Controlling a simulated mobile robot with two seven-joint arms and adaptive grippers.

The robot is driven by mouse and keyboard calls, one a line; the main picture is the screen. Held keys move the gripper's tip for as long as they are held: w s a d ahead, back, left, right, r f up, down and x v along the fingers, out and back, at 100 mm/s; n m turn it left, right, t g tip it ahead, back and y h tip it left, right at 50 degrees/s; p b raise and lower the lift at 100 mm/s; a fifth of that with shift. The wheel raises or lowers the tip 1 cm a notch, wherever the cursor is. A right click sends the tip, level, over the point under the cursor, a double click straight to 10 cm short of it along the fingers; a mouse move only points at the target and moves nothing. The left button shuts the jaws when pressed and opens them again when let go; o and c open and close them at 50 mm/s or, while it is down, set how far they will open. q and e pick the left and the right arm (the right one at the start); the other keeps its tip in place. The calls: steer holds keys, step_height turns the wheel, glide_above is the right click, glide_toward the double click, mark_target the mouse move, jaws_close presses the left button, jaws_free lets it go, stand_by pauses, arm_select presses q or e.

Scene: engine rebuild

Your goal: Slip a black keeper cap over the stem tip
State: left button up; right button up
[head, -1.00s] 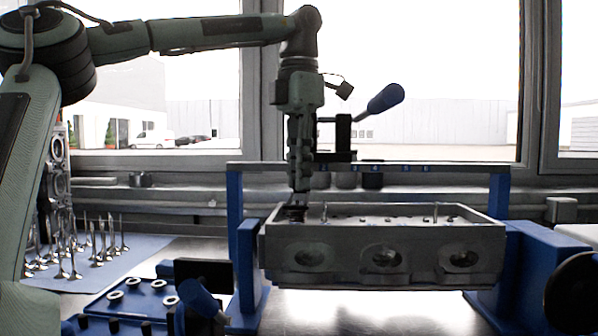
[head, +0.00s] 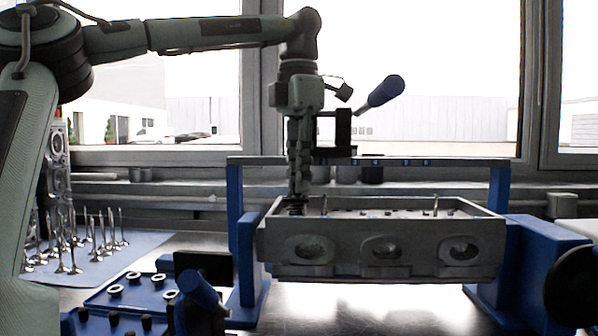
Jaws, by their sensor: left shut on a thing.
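My left gripper (head: 297,196) points straight down at the left end of the grey cylinder head (head: 400,272). It is shut on a small dark thing, which looks like a black keeper cap, but the fingers mostly hide it. The fingertips are just above a dark coiled part (head: 296,209), which looks like a valve spring, inside the head's rim. The stem tip there is hidden. More black caps (head: 113,318) stand on the blue tray (head: 100,297) at the lower left. My right gripper is not in view.
The head sits in a blue stand (head: 249,250) with a crossbar (head: 440,162) behind it. A blue-handled lever (head: 385,91) rises beside my left gripper. Several valves (head: 75,260) stand on a mat (head: 138,257) at left. Metal rings (head: 115,291) lie on the tray.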

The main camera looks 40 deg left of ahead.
arm_select(q)
steer(key=shift+f, duration=0.2)
steer(key=o, duration=0.8)
steer(key=shift+o, duration=0.2)
step_height(320, 180, up, 8)
steer(key=shift+f, duration=0.2)
